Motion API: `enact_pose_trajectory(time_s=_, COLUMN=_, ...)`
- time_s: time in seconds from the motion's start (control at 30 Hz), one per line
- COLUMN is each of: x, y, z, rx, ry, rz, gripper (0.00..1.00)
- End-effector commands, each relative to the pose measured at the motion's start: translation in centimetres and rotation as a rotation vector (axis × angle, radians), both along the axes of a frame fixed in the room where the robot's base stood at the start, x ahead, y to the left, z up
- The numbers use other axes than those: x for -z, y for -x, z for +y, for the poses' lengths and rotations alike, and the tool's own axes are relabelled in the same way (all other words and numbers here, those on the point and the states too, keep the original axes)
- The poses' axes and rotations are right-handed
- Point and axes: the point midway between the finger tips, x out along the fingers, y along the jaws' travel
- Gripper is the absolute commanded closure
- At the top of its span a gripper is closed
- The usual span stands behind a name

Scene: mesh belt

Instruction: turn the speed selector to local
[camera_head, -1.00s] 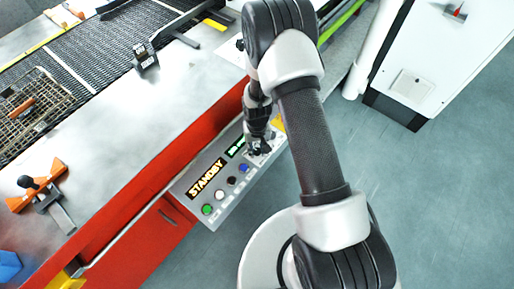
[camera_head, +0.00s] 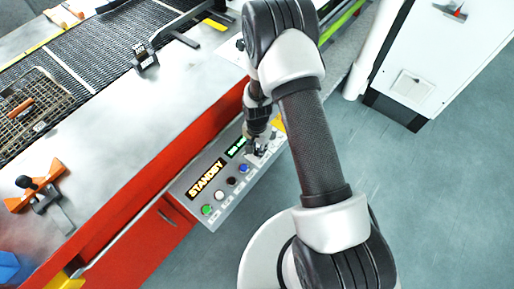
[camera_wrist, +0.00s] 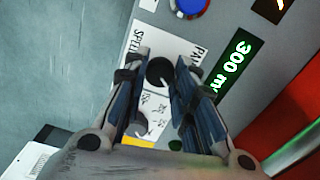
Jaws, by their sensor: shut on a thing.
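The speed selector (camera_wrist: 160,71) is a round black knob on a white label plate in the wrist view. The plate's lettering is partly covered by my fingers, and I cannot read the selector's setting. My gripper (camera_wrist: 158,84) is shut on the knob, with one finger on each side of it. In the head view my gripper (camera_head: 258,147) is at the upper right end of the grey control panel (camera_head: 230,207), and the knob is hidden there.
The panel has a "STANDBY" display (camera_head: 207,179), a green display (camera_wrist: 234,66) reading 300, and several buttons, including a blue button (camera_wrist: 189,5). The red machine side (camera_head: 130,205) runs beside it. The mesh belt (camera_head: 100,52) lies at upper left. Grey floor is open at right.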

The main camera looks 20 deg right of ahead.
Motion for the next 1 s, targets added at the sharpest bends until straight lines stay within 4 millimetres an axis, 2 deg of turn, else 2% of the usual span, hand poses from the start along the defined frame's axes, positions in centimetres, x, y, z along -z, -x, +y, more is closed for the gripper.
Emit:
enact_pose_trajectory(time_s=0.5, x=0.06, y=0.16, z=0.04, rx=0.018, ry=0.000, rz=0.004, gripper=0.99)
enact_pose_trajectory(time_s=0.53, x=0.06, y=0.16, z=0.04, rx=0.018, ry=0.000, rz=0.004, gripper=0.73)
enact_pose_trajectory(time_s=0.8, x=0.03, y=0.08, z=0.02, rx=0.017, ry=0.000, rz=0.001, gripper=0.55)
enact_pose_trajectory(time_s=1.0, x=0.01, y=0.04, z=0.01, rx=0.016, ry=0.000, rz=0.001, gripper=0.54)
